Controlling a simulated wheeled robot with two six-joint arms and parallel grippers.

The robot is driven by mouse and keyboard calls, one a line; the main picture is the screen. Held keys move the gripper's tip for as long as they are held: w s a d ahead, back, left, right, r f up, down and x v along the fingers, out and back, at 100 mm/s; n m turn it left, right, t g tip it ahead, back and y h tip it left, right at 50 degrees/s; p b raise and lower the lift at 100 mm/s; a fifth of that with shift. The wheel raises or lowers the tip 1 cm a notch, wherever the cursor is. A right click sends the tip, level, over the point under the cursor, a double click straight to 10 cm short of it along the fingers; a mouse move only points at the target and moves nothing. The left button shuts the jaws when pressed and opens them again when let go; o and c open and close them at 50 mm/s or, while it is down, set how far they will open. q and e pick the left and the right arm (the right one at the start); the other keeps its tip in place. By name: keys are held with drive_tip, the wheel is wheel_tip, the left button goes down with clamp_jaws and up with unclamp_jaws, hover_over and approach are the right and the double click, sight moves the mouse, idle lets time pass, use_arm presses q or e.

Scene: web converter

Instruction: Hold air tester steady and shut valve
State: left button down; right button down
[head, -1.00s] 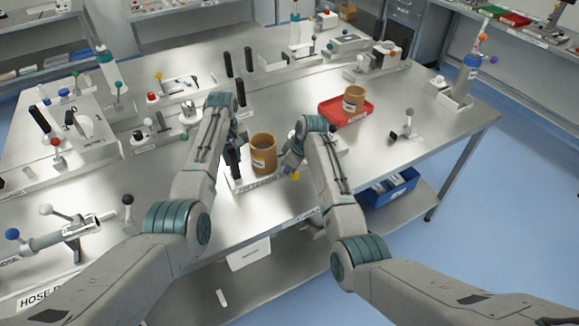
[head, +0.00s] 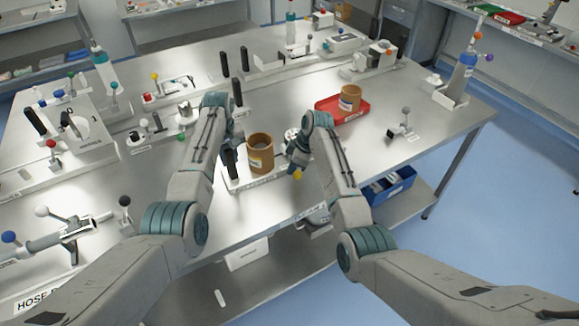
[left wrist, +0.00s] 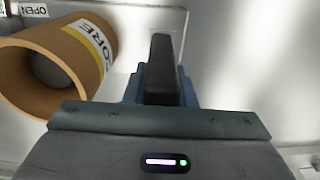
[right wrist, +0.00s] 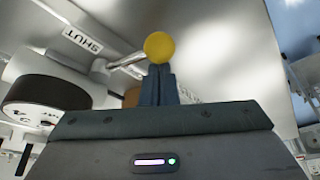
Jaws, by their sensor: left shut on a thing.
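The air tester has a pale base (head: 238,185) near the front edge of the table, with a brown core (head: 260,152) standing on it. My left gripper (head: 231,152) is shut on its upright black handle (left wrist: 162,65), left of the core. The valve lever ends in a yellow ball (right wrist: 159,46), which also shows at the tester's right side in the head view (head: 297,175). My right gripper (right wrist: 157,85) has its fingers together, with the tips right at the ball; contact is unclear. A SHUT label (right wrist: 83,40) lies left of the lever.
A red tray (head: 328,110) with another brown core (head: 350,98) stands behind to the right. A small lever fixture (head: 405,125) is further right. A blue bin (head: 390,188) sits on the lower shelf. Several fixtures crowd the table's left side.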

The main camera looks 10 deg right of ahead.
use_arm(q)
drive_tip(key=shift+s+f, duration=0.25)
drive_tip(key=shift+f, duration=0.3)
use_arm(e)
drive_tip(key=d+n, duration=0.1)
drive_tip(key=d+n+g, duration=0.1)
drive_tip(key=n, duration=0.1)
drive_tip(key=shift+d+f+n, duration=0.15)
drive_tip(key=shift+d+n, duration=0.15)
drive_tip(key=shift+d, duration=0.05)
drive_tip(key=shift+w+d+n+g, duration=0.2)
drive_tip(key=shift+d+n+g, duration=0.3)
drive_tip(key=shift+n, duration=0.3)
drive_tip(key=shift+w+d, duration=0.15)
drive_tip(key=shift+d, duration=0.25)
drive_tip(key=shift+w+d, duration=0.25)
drive_tip(key=shift+d, duration=0.2)
use_arm(q)
drive_tip(key=shift+a, duration=0.1)
use_arm(e)
drive_tip(key=shift+w+d, duration=0.1)
drive_tip(key=v, duration=1)
use_arm(q)
drive_tip(key=shift+w+r+p, duration=0.1)
drive_tip(key=shift+r+p, duration=0.2)
drive_tip(key=shift+p, duration=0.25)
use_arm(e)
drive_tip(key=shift+w+r, duration=0.2)
drive_tip(key=shift+r, duration=0.45)
